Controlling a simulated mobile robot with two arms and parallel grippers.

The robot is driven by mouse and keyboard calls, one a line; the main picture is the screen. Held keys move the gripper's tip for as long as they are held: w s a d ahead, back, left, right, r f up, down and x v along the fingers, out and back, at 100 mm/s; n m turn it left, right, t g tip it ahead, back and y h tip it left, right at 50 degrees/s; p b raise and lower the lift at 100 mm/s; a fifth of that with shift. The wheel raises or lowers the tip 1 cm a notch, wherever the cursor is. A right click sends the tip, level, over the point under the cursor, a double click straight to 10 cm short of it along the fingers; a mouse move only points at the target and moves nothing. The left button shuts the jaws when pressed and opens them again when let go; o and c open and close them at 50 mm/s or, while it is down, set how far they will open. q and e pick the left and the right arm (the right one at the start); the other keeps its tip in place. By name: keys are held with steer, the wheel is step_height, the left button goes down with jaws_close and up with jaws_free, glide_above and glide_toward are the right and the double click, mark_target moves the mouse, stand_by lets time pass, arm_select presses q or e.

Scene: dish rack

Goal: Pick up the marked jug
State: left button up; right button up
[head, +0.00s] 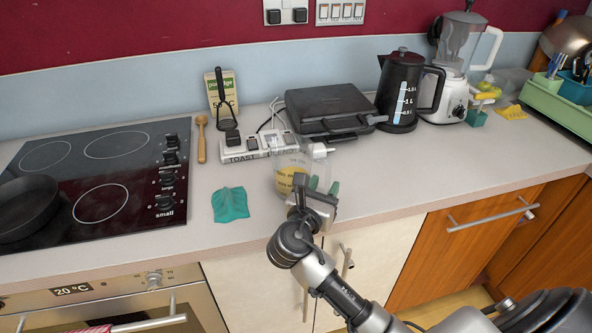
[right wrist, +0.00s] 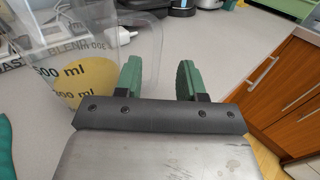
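The marked jug (head: 287,182) is clear, with a yellow patch and printed volume marks. It stands upright near the counter's front edge, partly hidden by my right gripper (head: 324,186). In the right wrist view the jug (right wrist: 84,78) is at the left, and its clear handle reaches across to the gap between the green fingers. My right gripper (right wrist: 160,72) is open, its fingers apart at the handle side. One finger overlaps the handle in the picture; I cannot tell whether it touches. My left gripper is not in view.
A socket strip (head: 250,148) lies behind the jug, with a black toaster grill (head: 328,108) and a black kettle (head: 402,90) farther right. A teal cloth (head: 230,204) and the hob (head: 95,180) are at the left. The counter right of my gripper is clear.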

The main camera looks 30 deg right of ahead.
mark_target(327, 178)
steer(key=x, duration=0.4)
steer(key=shift+w+r, duration=0.15)
steer(key=shift+w, duration=0.05)
steer(key=shift+a, duration=0.1)
jaws_close()
